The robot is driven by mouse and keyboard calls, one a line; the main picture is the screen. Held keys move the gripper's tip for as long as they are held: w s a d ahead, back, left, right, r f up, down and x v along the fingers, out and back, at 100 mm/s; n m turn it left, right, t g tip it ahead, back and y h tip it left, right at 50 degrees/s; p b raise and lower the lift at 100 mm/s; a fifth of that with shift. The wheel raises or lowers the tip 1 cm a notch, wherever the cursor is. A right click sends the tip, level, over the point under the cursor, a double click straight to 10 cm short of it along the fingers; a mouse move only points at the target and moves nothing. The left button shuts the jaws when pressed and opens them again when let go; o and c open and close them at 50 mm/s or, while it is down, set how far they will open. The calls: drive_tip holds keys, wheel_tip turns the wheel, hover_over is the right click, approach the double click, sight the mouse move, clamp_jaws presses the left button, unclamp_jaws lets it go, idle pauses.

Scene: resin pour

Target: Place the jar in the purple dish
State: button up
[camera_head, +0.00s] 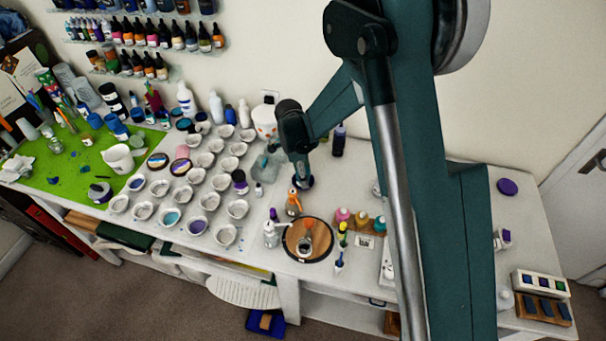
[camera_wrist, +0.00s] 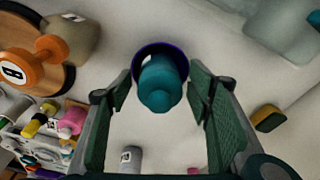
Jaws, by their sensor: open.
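In the wrist view a teal jar (camera_wrist: 161,86) with a rounded knob-like top shows between the two fingers of my gripper (camera_wrist: 160,78). A purple dish (camera_wrist: 146,50) shows as a dark rim around the far side of the jar, so the jar appears to be in it. My gripper is open, with a finger on each side and a visible gap to the jar. In the head view my gripper (camera_head: 300,165) points down at the table, and a dark round edge (camera_head: 304,183) shows beneath it. The jar cannot be made out there.
An orange bottle (camera_head: 293,203) and a round wooden board (camera_head: 322,238) stand in front of my gripper. Small coloured bottles (camera_head: 343,214) are to their right. Many white cups (camera_head: 206,159) fill the table to the left. A dark bottle (camera_head: 339,140) stands behind.

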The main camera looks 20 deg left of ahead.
drive_tip(key=shift+r, duration=0.15)
drive_tip(key=shift+r+p, duration=0.3)
drive_tip(key=shift+p, duration=0.25)
wheel_tip(320, 180, up, 12)
drive_tip(key=a+b, duration=0.1)
drive_tip(key=shift+s+a, duration=0.35)
drive_tip(key=shift+f, duration=0.1)
idle(0.4)
drive_tip(key=shift+d, duration=0.1)
